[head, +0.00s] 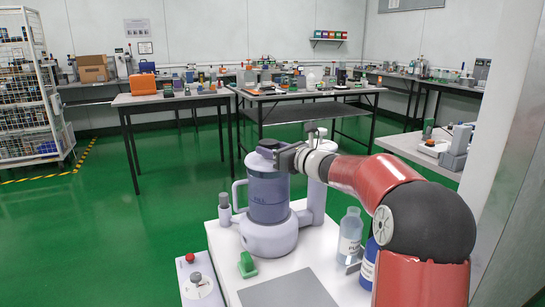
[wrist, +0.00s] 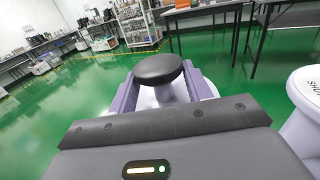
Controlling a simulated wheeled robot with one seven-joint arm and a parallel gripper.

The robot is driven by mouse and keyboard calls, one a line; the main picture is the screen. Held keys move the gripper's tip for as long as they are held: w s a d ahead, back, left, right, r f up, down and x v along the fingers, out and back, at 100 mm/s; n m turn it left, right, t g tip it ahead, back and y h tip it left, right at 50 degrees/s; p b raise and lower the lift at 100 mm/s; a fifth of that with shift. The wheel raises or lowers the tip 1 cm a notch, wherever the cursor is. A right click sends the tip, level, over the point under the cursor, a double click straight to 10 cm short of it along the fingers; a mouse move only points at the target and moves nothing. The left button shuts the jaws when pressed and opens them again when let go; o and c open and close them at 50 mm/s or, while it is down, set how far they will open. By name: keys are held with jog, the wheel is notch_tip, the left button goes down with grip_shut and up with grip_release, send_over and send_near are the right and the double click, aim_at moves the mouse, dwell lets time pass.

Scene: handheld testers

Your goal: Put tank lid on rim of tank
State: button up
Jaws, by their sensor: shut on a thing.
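The tank (head: 268,198) stands on the white worktop, a bluish see-through cylinder on a pale lavender base with a side handle. My gripper (head: 275,149) is over its top, shut on the lid's dark round knob. In the wrist view the black knob (wrist: 158,68) sits between the two fingers of my gripper (wrist: 161,74). The pale tank lid (head: 262,161) is at the top of the tank, roughly level and in line with it. I cannot tell whether it rests on the rim or is slightly above. The rim is hidden in the wrist view.
A pale column (head: 317,195) stands close to the tank's right. A clear bottle (head: 350,235) and a blue bottle (head: 369,264) are farther right, near my arm. A green piece (head: 247,264) and a grey plate (head: 288,290) lie in front. A control box (head: 199,285) is at front left.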

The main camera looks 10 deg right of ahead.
jog(key=shift+f, duration=0.7)
jog(key=shift+f+b, duration=0.6)
jog(key=shift+b, duration=0.05)
jog(key=o, duration=1.1)
jog(key=shift+r, duration=0.1)
